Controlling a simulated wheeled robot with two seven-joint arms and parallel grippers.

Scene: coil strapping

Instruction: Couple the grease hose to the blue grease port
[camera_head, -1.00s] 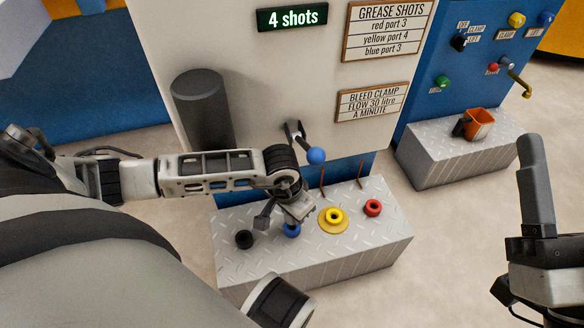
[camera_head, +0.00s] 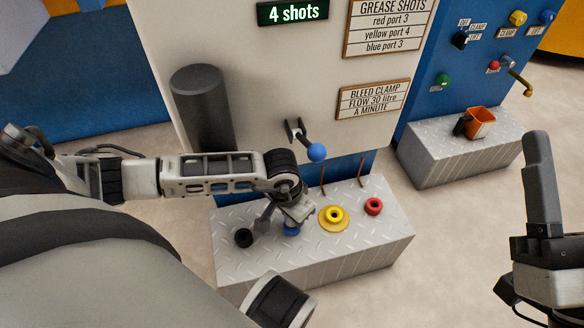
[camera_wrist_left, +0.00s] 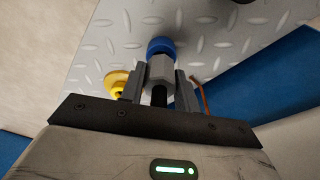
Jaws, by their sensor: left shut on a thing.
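The blue grease port (camera_head: 291,229) sits on the checker-plate block, mostly hidden under my left gripper in the head view. In the left wrist view the blue port (camera_wrist_left: 160,46) shows just beyond the grey hex end of the grease hose (camera_wrist_left: 161,69). My left gripper (camera_wrist_left: 160,86) is shut on this hose end, one finger on each side. The hose end is in line with the port and seems to touch it; how far it is seated I cannot tell. In the head view my left gripper (camera_head: 283,216) is over the port. Part of my right gripper (camera_head: 538,185) shows at the right edge.
The checker-plate block (camera_head: 330,262) also carries a black port (camera_head: 243,238), a yellow port (camera_head: 334,216) and a red port (camera_head: 373,206). A blue-knobbed lever (camera_head: 316,153) is on the panel behind. The display (camera_head: 292,12) reads 4 shots. An orange container (camera_head: 480,122) stands on another block.

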